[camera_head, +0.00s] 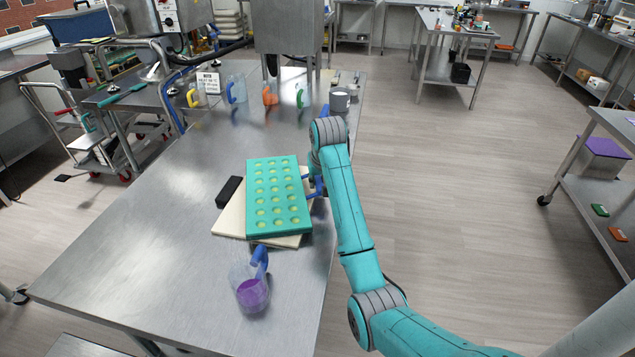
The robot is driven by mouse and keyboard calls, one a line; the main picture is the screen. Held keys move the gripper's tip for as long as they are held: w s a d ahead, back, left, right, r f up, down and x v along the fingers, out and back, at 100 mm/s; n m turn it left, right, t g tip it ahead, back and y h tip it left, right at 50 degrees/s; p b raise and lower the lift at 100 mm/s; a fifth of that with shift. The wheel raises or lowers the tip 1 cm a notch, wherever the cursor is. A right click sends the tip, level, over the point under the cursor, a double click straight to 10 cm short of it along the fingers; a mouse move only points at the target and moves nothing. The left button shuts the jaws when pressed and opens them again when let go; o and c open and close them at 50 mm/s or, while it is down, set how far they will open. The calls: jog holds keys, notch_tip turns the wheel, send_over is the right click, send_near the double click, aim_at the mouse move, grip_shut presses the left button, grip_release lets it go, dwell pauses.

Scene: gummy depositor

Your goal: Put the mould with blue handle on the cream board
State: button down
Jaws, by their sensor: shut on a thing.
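The teal mould (278,197) has rows of round cavities filled with pale yellow-green. It is over the cream board (228,221), whose corners show at its left and lower edges. The board lies at an angle to the mould. I cannot tell whether the mould rests flat on the board or is slightly above it. The mould's blue handle (318,187) is at its right side, partly hidden by my arm. My gripper (309,182) is at that handle and shut on it; its fingers are mostly hidden.
A clear jug with purple liquid (252,293) and a blue handle stands in front of the board. A black block (229,192) lies left of the mould. Several jugs, a grey mug (340,101) and a notice (208,83) stand farther back. The table's left front is clear.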

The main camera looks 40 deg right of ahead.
jog(key=shift+f, duration=0.3)
jog(key=c, duration=1)
grip_release()
